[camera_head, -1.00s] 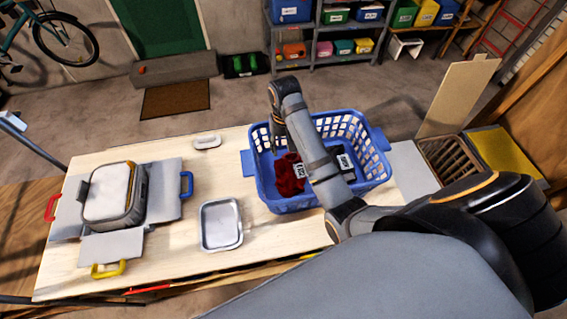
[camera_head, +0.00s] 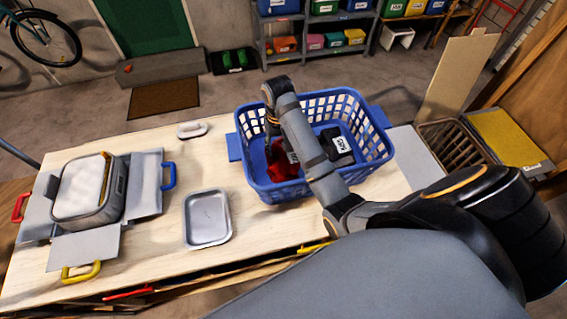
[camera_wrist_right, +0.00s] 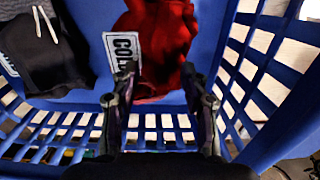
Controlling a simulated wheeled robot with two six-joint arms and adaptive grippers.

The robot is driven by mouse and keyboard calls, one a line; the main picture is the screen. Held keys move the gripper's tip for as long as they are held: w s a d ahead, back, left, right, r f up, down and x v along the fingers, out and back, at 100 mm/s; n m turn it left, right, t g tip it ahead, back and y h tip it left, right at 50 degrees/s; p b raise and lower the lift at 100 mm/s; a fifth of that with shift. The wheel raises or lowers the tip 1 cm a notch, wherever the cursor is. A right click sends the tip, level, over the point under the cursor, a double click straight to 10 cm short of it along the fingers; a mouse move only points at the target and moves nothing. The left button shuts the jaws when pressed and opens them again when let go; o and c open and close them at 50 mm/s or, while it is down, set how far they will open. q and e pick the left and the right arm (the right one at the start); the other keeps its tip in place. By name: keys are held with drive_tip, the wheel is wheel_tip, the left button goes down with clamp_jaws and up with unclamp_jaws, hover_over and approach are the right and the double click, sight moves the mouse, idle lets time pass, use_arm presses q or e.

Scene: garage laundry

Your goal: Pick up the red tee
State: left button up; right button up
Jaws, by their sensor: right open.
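The red tee (camera_head: 283,162) lies crumpled in the blue laundry basket (camera_head: 240,122), partly hidden by my right arm in the head view. In the right wrist view the red tee (camera_wrist_right: 160,45) has a white tag reading "COLD" on its left side. My right gripper (camera_head: 272,128) reaches down into the basket above the tee. In the right wrist view the right gripper's fingers (camera_wrist_right: 162,82) are apart, pointing at the near edge of the tee, with nothing held between them. My left gripper is not in view.
A dark garment (camera_head: 337,145) with a white tag lies in the basket to the right of the tee. The basket's slotted walls stand close around my gripper. A metal tray (camera_head: 208,218) and a lidded bin with coloured-handled flaps (camera_head: 92,190) are on the table to the left.

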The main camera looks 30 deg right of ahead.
drive_tip(key=shift+w+f, duration=0.1)
drive_tip(key=shift+f, duration=0.55)
drive_tip(key=shift+r, duration=0.15)
clamp_jaws()
drive_tip(key=shift+r, duration=0.1)
